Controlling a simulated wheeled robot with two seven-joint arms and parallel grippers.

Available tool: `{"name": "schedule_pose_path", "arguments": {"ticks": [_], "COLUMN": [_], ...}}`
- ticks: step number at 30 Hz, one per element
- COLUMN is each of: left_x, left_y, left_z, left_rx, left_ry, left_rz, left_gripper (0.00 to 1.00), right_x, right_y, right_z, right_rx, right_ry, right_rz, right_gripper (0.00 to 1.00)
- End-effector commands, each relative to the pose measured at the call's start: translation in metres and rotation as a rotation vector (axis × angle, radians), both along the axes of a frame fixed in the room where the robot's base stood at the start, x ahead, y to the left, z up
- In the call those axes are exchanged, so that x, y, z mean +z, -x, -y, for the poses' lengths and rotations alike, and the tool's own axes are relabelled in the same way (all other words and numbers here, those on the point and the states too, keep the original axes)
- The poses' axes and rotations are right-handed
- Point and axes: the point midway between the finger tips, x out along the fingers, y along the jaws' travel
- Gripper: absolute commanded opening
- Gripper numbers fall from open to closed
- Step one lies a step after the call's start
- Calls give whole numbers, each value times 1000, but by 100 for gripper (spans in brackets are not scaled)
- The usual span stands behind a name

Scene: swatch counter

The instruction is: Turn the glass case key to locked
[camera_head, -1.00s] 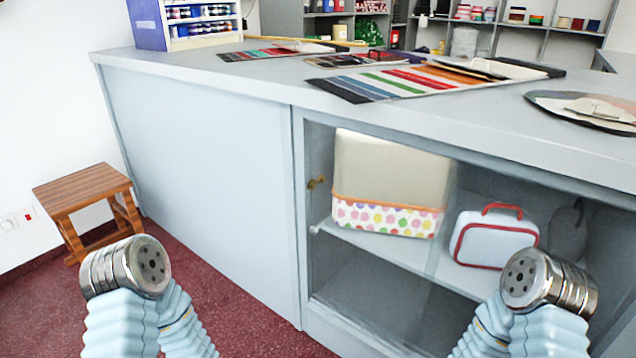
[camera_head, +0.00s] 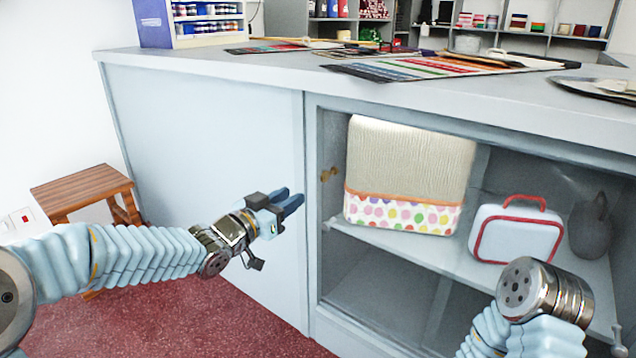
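The glass case (camera_head: 312,215) is built into the front of the grey counter, with a glass front on its right part. A small brass key (camera_head: 328,174) shows near the case's upper left edge, beside the left frame post. Its exact turn is too small to tell. My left gripper (camera_head: 293,198) is left of the key and a little lower, in front of the plain panel. Its two dark blue fingers point right toward the case, apart and with nothing between them. It does not touch the key. My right arm shows at lower right, but its gripper is out of view.
Inside the case, a cream cover with a dotted band (camera_head: 405,180), a white case with red trim (camera_head: 516,234) and a grey jug (camera_head: 590,228) stand on a shelf. A wooden stool (camera_head: 82,190) stands at left. Colour swatches (camera_head: 430,66) lie on the counter.

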Motion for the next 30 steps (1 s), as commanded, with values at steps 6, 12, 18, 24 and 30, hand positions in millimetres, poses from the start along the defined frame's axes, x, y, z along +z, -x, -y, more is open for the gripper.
{"name": "schedule_pose_path", "arguments": {"ticks": [6,12,18,24,30], "left_x": [2,1,2,1,1], "left_y": [-26,-64,-95,-108,-110], "left_z": [20,48,69,79,80], "left_rx": [-4,-2,-1,-1,0], "left_ry": [0,0,0,-1,-1], "left_rz": [2,1,1,1,1], "left_gripper": [32,32,32,32,32], "right_x": [2,6,10,11,11], "right_y": [0,0,0,0,0], "right_z": [0,1,1,1,1], "right_rx": [-1,-1,-2,-2,-2], "right_ry": [1,1,2,3,3], "right_rz": [-1,0,1,2,2], "right_gripper": [0,0,0,0,0]}}
